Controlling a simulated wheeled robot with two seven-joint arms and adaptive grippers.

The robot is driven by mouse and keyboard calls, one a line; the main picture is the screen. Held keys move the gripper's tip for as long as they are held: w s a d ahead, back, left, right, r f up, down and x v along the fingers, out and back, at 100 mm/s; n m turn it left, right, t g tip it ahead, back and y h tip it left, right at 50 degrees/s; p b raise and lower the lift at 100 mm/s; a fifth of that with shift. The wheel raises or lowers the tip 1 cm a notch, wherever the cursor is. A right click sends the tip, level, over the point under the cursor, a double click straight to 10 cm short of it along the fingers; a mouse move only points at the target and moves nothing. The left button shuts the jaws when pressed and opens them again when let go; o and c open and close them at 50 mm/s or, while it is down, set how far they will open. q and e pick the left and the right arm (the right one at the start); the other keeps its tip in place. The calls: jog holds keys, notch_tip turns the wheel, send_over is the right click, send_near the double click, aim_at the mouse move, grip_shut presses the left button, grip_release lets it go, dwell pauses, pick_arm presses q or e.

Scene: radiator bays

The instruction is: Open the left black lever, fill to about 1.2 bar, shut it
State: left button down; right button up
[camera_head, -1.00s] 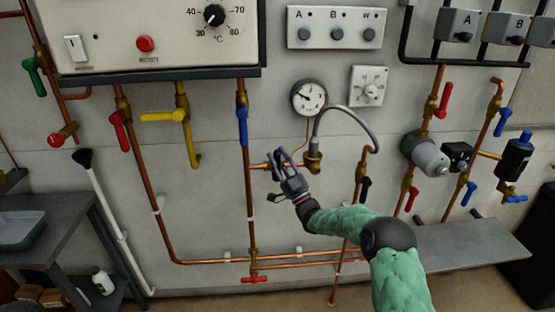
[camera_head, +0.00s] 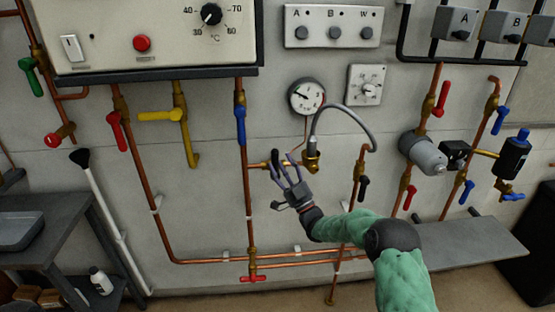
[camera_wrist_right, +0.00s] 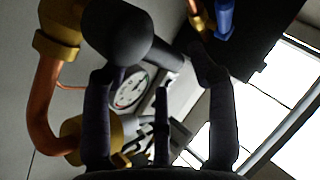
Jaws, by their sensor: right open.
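My right gripper (camera_head: 284,166) is open, just below and in front of the left valve of the filling loop, by the brass fitting (camera_head: 312,160). The right black lever (camera_head: 363,188) hangs downward. My left gripper is not in view.
A grey hose (camera_head: 350,112) arches from the brass fitting to the right-hand pipe. A blue lever (camera_head: 241,126) is on the pipe at left. A grey pump (camera_head: 422,153) and red levers are at right. A grey shelf (camera_head: 470,248) lies low at right.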

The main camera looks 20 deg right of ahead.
jog(key=v, duration=0.9)
jog(key=w+a+f+m+g+h+p, duration=0.1)
jog(key=a+f+m+g+h, duration=0.15)
jog(key=f, duration=0.45)
jog(key=w+a+f+m+g+h+p, duration=0.1)
jog(key=a+f+m+g+h+p, duration=0.2)
jog(key=f, duration=0.5)
jog(key=s+a+f+g, duration=0.3)
jog(key=f, duration=0.3)
jog(key=s+a+f+g, duration=0.4)
jog(key=f, duration=0.2)
jog(key=s+a+f+g+p, duration=0.1)
jog(key=s+a+f+g, duration=0.2)
jog(key=s, duration=0.6)
jog(key=s+a+f+g+y+p, duration=0.1)
jog(key=s+a+f+g, duration=0.2)
jog(key=s, duration=0.7)
jog(key=s+a+f+g+y+p, duration=0.1)
jog(key=s+a+f+g, duration=0.2)
jog(key=s, duration=0.6)
jog(key=a+g, duration=0.1)
jog(key=g, duration=0.1)
jog(key=shift+s+g, duration=0.35)
jog(key=shift+s, duration=0.05)
